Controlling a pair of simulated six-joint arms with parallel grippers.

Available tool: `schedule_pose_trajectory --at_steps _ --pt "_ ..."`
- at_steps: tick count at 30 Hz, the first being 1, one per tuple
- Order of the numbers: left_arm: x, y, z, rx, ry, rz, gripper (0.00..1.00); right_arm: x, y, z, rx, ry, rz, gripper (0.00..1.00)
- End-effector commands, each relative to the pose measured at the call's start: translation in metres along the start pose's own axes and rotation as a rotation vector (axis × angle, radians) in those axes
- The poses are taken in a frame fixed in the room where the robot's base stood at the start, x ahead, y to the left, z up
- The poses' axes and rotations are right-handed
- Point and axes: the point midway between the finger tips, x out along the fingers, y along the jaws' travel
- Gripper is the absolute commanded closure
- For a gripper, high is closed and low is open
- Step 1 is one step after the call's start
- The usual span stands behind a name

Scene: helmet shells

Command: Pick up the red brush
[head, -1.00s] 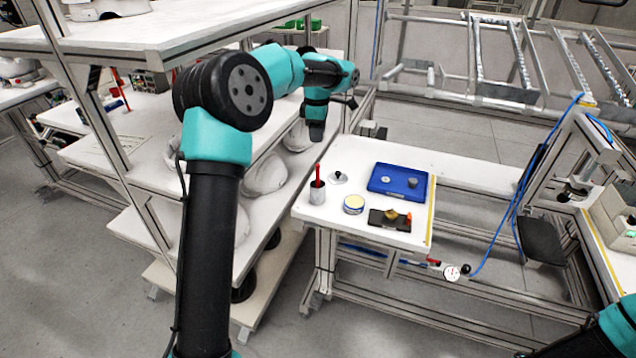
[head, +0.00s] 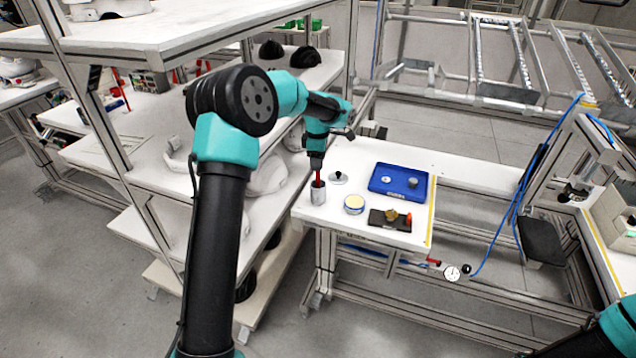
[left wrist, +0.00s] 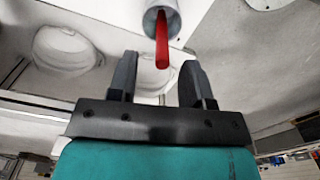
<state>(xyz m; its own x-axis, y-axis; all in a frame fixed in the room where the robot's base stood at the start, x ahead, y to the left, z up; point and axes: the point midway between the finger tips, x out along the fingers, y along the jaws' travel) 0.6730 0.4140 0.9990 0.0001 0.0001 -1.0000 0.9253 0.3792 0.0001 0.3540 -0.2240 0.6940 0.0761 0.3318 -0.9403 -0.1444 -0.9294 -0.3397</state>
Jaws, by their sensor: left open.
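The red brush (head: 318,179) stands in a grey metal cup (head: 318,194) at the left end of the small white table. In the left wrist view the red handle (left wrist: 162,42) sticks out of the cup (left wrist: 152,16). My left gripper (head: 317,167) is above the cup, at the top of the brush. In the left wrist view my left gripper (left wrist: 155,76) is open, and the handle's end shows near the gap between its fingers, not gripped. My right gripper is out of view; only a bit of my right arm shows at the lower right corner.
Shelves with white helmet shells (head: 268,176) stand close on the left.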

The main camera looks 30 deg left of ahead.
Motion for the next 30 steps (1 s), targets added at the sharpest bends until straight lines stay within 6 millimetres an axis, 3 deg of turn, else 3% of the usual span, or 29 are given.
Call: schedule_pose_trajectory --at_steps 15,30 --pt "0.051 -0.002 0.0 -0.001 0.0 0.0 0.54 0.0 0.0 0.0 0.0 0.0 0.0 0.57" --pt "0.051 -0.002 0.0 0.0 0.0 0.0 0.54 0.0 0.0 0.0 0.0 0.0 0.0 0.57"
